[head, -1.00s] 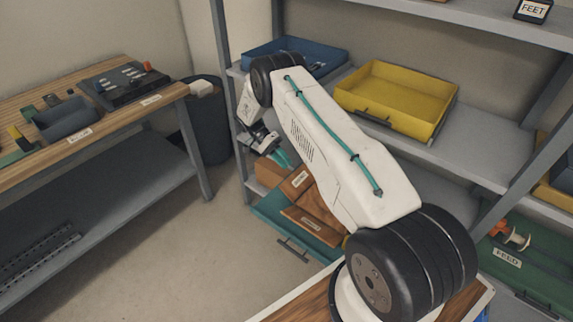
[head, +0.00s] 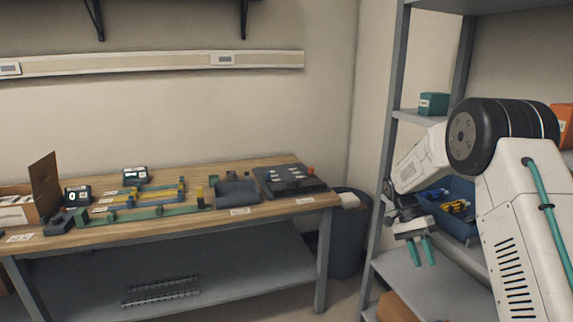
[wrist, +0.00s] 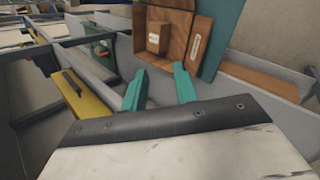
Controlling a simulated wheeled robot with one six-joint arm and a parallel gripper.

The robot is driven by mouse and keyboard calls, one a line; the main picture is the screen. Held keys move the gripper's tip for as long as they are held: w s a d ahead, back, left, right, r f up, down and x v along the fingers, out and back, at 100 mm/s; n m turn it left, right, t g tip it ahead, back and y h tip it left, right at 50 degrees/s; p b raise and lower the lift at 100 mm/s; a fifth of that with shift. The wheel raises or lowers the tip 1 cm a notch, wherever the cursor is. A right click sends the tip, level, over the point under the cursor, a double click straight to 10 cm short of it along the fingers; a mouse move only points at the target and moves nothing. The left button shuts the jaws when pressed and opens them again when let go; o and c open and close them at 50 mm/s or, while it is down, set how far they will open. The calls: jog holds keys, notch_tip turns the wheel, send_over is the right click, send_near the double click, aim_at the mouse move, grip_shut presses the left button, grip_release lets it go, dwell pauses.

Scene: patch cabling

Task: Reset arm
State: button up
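My gripper (head: 421,252) is at the right of the head view, in front of the shelving rack and pointing down. Its two teal fingers are apart with nothing between them. In the wrist view the gripper (wrist: 160,88) also shows its fingers apart and empty. Below and beyond them is a wooden box (wrist: 175,22) with a small labelled box (wrist: 159,39) in it. My white arm fills the right edge of the head view.
A grey rack (head: 384,130) stands close behind my arm, with a blue bin (head: 462,228) on one shelf. A wooden workbench (head: 270,214) with cabling parts stands left. A dark bin (head: 347,240) stands between them. A yellow tray (wrist: 88,104) is near the gripper.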

jog(key=s+a+r+n+t+y, duration=0.1)
jog(key=s+a+r+n+t, duration=0.15)
jog(key=s+r, duration=0.65)
jog(key=s+a+r+n+t, duration=0.2)
jog(key=s+a+r+n, duration=0.15)
jog(key=s+r, duration=0.55)
jog(key=s+a+r+n+t, duration=0.1)
jog(key=s+a+n+t, duration=0.1)
jog(key=s, duration=0.7)
jog(key=s+a+n+t+y, duration=0.1)
jog(key=s+a+n+t, duration=0.1)
jog(key=s, duration=0.7)
jog(key=shift+s+a+r+n+t+y, duration=0.3)
jog(key=shift+s+a+r+n+t, duration=0.1)
jog(key=shift+a, duration=0.4)
